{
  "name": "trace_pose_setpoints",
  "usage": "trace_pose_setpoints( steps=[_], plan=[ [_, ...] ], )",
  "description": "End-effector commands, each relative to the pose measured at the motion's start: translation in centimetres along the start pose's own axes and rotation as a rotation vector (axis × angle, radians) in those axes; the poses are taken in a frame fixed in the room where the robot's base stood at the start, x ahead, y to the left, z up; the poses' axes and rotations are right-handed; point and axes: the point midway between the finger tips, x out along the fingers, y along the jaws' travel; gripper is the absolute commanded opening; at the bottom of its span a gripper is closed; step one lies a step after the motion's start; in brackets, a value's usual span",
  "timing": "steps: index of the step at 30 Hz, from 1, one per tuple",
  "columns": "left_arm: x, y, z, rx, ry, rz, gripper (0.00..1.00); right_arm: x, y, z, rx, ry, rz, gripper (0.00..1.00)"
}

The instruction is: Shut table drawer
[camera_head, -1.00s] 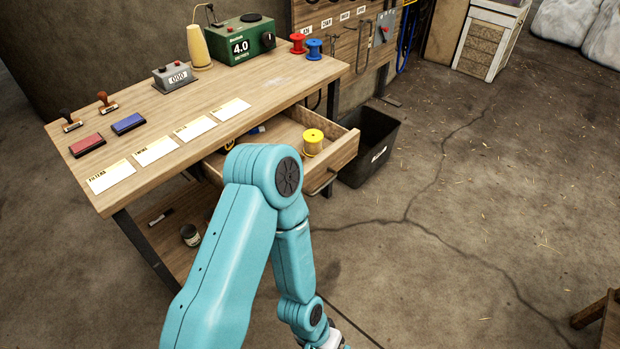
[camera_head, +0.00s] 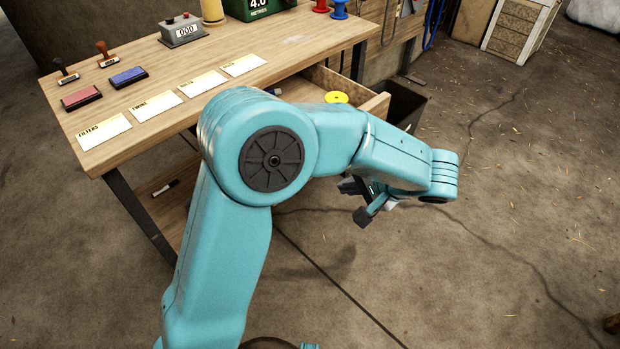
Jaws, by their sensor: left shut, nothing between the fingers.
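The wooden table drawer (camera_head: 377,104) stands pulled out from the front of the table (camera_head: 75,143). A yellow spool (camera_head: 336,97) sits in it. My left arm crosses in front and hides most of the drawer's front and its handle. My left gripper (camera_head: 355,203) is dark and small, below and in front of the drawer, with its fingers pointing back to the left. It is shut and empty. I cannot tell whether it touches the drawer front. My right gripper is not in view.
On the tabletop lie paper labels (camera_head: 152,106), a red ink pad (camera_head: 81,97), a blue ink pad (camera_head: 128,76), stamps and a grey counter (camera_head: 182,31). A black bin (camera_head: 405,104) stands right of the drawer.

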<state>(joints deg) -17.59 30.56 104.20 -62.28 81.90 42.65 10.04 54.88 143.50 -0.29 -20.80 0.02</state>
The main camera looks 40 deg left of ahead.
Motion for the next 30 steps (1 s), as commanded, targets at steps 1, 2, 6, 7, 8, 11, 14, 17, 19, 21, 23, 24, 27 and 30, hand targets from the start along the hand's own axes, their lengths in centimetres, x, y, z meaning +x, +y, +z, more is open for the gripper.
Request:
trace_pose_setpoints(
  steps=[1,2,6,7,8,11,14,17,19,21,23,24,27,30],
  plan=[
    [-0.4,-0.5,-0.1,-0.019,0.007,-0.026,0.00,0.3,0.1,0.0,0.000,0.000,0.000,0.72],
    [-0.5,-0.8,0.0,-0.027,0.007,-0.037,0.00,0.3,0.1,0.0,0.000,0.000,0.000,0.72],
    [0.7,-1.1,0.1,-0.032,0.003,-0.047,0.00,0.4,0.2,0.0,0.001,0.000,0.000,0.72],
    [1.2,-1.0,0.1,-0.031,0.002,-0.046,0.00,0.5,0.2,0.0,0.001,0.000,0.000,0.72],
    [1.7,-1.0,0.2,-0.031,0.001,-0.045,0.00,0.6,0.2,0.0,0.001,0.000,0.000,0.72],
    [3.9,-1.0,0.2,-0.031,-0.001,-0.044,0.00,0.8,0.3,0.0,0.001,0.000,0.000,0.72],
    [6.2,-1.1,0.2,-0.028,-0.002,-0.044,0.00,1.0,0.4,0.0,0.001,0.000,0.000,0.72],
    [8.3,-1.2,0.2,-0.028,-0.001,-0.043,0.00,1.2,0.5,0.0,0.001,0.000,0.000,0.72],
    [9.7,-1.3,0.2,-0.028,-0.001,-0.042,0.00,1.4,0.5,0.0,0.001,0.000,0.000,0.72],
    [10.3,-2.5,0.2,-0.032,0.001,-0.042,0.00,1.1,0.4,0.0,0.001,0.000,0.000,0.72],
    [10.9,-3.1,0.2,-0.030,0.001,-0.042,0.00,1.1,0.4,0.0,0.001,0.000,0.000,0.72],
    [11.2,-3.4,0.2,-0.029,0.001,-0.042,0.00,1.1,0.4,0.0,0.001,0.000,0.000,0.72],
    [11.8,-4.0,0.1,-0.029,0.003,-0.041,0.00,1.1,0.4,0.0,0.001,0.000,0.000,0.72],
    [12.1,-4.3,0.1,-0.027,0.003,-0.041,0.00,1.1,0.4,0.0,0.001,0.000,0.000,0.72]
  ],
)
